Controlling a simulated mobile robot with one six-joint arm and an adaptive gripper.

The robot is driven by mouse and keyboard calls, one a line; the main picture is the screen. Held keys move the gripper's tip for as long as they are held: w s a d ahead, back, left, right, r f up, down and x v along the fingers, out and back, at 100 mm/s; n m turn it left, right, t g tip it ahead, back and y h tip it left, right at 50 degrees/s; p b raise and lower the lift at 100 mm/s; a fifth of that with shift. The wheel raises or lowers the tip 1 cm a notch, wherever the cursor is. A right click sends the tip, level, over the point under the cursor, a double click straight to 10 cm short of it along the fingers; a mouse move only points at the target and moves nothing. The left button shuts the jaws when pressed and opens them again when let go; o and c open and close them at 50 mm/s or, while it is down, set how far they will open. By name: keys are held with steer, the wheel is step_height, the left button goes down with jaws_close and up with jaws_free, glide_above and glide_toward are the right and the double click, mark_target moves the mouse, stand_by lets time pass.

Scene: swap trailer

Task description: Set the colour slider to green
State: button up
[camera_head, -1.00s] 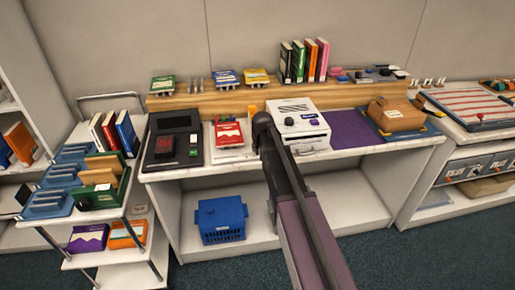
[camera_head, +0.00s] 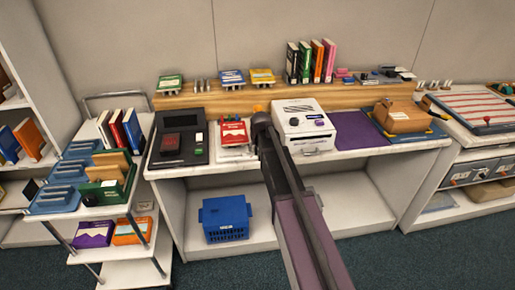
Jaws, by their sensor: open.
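I cannot pick out the colour slider for certain in this view.
The bench (camera_head: 365,155) carries a red-and-white packet (camera_head: 234,133), a purple mat (camera_head: 352,131) and a brown parcel (camera_head: 402,116). A wooden shelf (camera_head: 215,97) with books runs behind. A trolley (camera_head: 118,210) stands left. A blue basket (camera_head: 225,218) sits below.

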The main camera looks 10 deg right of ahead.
steer(key=shift+s, duration=0.1)
steer(key=shift+s+a, duration=0.1)
steer(key=shift+s, duration=0.15)
steer(key=s+a+r+g+p, duration=0.1)
steer(key=s+r+g+p, duration=0.1)
steer(key=s, duration=1.2)
steer(key=s+a+r+g+p, duration=0.2)
steer(key=s+p, duration=0.1)
steer(key=s, duration=1.1)
steer(key=shift+s+a+r+n+g+p, duration=0.2)
steer(key=shift+n+g+p, duration=0.1)
steer(key=shift+n+p, duration=0.1)
